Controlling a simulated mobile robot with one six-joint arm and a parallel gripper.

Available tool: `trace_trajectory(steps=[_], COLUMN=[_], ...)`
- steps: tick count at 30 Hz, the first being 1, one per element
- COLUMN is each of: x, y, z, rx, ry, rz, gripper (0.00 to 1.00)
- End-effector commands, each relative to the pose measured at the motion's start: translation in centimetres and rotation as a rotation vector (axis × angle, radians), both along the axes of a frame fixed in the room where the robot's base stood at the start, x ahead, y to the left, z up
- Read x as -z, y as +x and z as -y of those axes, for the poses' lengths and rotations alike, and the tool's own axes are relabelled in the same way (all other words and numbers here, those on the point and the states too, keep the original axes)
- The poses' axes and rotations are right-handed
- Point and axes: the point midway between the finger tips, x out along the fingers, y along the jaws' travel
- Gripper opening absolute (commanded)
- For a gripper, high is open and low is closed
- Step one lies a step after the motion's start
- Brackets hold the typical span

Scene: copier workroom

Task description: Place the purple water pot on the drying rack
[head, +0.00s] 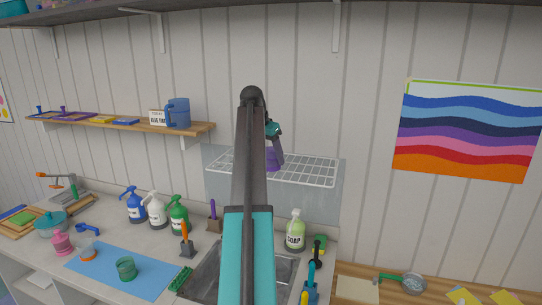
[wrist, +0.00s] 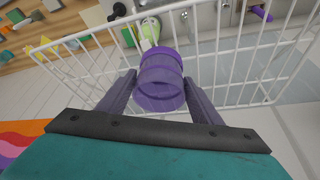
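The purple water pot (wrist: 161,82) is between the two fingers of my gripper (wrist: 160,78) in the wrist view, with a finger close against each side. In the head view the pot (head: 274,161) shows partly behind my arm, at the white wire drying rack (head: 312,168). My gripper (head: 278,148) points down onto it. The rack's wires (wrist: 228,72) surround the pot in the wrist view. I cannot tell whether the pot's base touches the wires. My arm hides the rack's middle.
The sink (head: 275,278) lies below the rack, with a green soap bottle (head: 295,232) at its back. Several pump bottles (head: 156,210) stand left. A wall shelf (head: 140,126) holds a blue jug (head: 179,113). The rack's right part is empty.

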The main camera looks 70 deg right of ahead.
Motion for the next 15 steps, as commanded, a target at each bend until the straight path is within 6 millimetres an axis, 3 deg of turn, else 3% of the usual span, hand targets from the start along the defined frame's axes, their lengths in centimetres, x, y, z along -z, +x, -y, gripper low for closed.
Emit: trace_trajectory(steps=[15], x=[-0.43], y=[0.04], z=[-0.02], rx=[0.000], ry=[0.000], rz=[0.000], gripper=[0.70])
